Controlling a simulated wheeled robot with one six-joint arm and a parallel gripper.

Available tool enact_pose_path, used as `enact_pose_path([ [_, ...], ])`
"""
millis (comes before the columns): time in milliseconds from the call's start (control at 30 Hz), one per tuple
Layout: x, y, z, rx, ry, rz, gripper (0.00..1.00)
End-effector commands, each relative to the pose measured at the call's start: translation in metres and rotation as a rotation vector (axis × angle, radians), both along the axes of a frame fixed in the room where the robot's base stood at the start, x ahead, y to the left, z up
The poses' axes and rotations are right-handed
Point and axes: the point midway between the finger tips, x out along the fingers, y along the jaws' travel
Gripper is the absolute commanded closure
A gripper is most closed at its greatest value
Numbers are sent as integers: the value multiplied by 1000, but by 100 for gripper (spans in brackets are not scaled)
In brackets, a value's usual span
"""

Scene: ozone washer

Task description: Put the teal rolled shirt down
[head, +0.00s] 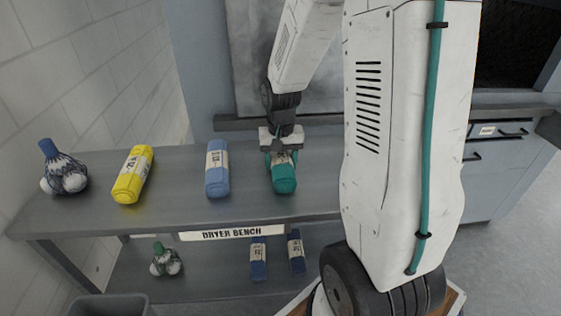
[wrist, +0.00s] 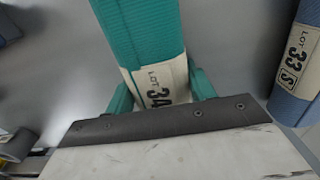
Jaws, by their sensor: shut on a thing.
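The teal rolled shirt (head: 284,180) is at the grey dryer bench's (head: 335,190) top, right of the blue roll. My gripper (head: 281,158) points down over it and is shut on it around its pale label band. In the wrist view the teal shirt (wrist: 140,35) runs up from between the teal fingers (wrist: 160,95), its label reading LOT 34. The shirt appears to lie at the bench surface; I cannot tell if it fully touches. Part of the shirt is hidden by my gripper.
The blue roll labelled LOT 33 (wrist: 298,65) shows in the wrist view. The lower shelf holds two dark blue rolls (head: 258,260) and another netted bundle (head: 166,261).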

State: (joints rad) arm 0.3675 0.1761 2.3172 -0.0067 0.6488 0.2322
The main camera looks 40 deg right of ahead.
Motion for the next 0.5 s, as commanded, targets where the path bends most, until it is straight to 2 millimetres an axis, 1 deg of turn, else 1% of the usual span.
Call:
enact_pose_path([
  [33, 0, 0, -1, 1, 1, 0, 40],
  [100, 0, 0, -1, 1, 1, 0, 24],
  [367, 0, 0, 0, 0, 0, 1, 24],
  [500, 1, 0, 9, -1, -2, 1, 24],
])
